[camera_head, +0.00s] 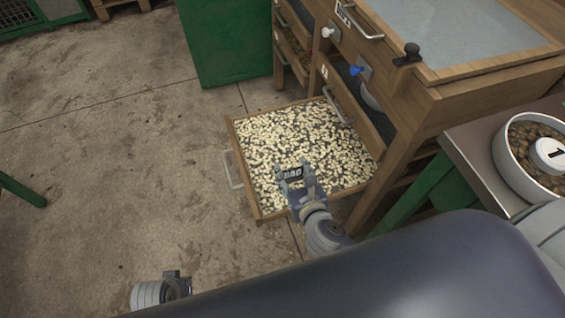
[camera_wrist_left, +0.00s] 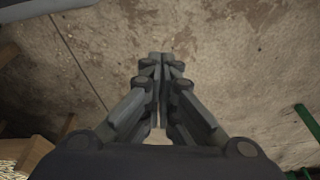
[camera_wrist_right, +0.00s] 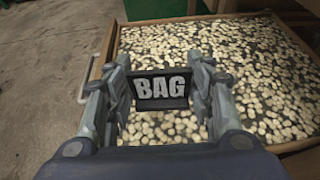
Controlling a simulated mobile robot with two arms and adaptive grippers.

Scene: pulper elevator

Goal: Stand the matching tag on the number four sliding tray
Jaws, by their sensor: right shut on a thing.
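A dark tag with the white word BAG (camera_head: 292,174) is held upright over the pulled-out wooden sliding tray (camera_head: 240,168), which is full of pale beans. My right gripper (camera_head: 293,175) is shut on the tag by its two side edges. In the right wrist view the tag (camera_wrist_right: 163,89) sits between the fingertips with its lettering facing the camera, beans behind and below it. I cannot tell whether it touches the beans. No number shows on this tray. My left gripper (camera_wrist_left: 159,62) has its fingers together with nothing between them, above bare floor.
A wooden cabinet (camera_head: 455,95) with drawers, handles and knobs stands behind and right of the tray. A green panel (camera_head: 228,40) is at the back. A metal table (camera_head: 477,160) at right bears a white bowl (camera_head: 507,175) of beans with a number 1 piece.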

